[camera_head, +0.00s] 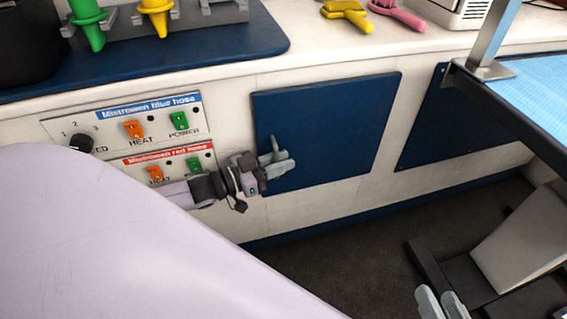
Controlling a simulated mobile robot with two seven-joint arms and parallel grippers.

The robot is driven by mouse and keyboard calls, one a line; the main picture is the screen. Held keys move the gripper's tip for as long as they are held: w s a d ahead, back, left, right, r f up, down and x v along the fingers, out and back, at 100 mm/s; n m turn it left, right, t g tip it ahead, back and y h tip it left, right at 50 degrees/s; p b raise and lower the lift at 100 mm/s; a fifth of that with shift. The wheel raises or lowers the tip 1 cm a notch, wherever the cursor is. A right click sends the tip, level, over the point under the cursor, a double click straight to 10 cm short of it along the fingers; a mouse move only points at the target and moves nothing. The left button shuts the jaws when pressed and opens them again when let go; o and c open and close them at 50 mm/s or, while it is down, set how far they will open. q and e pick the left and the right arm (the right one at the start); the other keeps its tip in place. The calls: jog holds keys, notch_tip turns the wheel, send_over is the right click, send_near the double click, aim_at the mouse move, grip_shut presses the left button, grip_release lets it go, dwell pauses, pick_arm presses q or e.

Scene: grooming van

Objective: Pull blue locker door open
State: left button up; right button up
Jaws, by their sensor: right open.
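The blue locker door (335,125) is a dark blue panel in the white cabinet front, in the middle of the view. It looks shut against the cabinet. A small grey handle (274,146) stands at its left edge. My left gripper (280,166) is right at this handle, in front of the door's lower left part. Its fingers overlap the handle, and I cannot tell whether they close on it. My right gripper (442,304) is low at the bottom edge, open and away from the door; its fingers are partly cut off.
A control panel (90,128) with a knob and orange and green switches is left of the door. Another blue panel (450,118) is to the right. A blue-topped table (535,88) juts in at the right. Dark floor (345,245) lies clear below the door.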

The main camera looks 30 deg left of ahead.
pick_arm(q)
jog(key=shift+w+d, duration=0.25)
jog(key=shift+w, duration=0.2)
grip_shut()
jog(key=shift+s+d, duration=0.1)
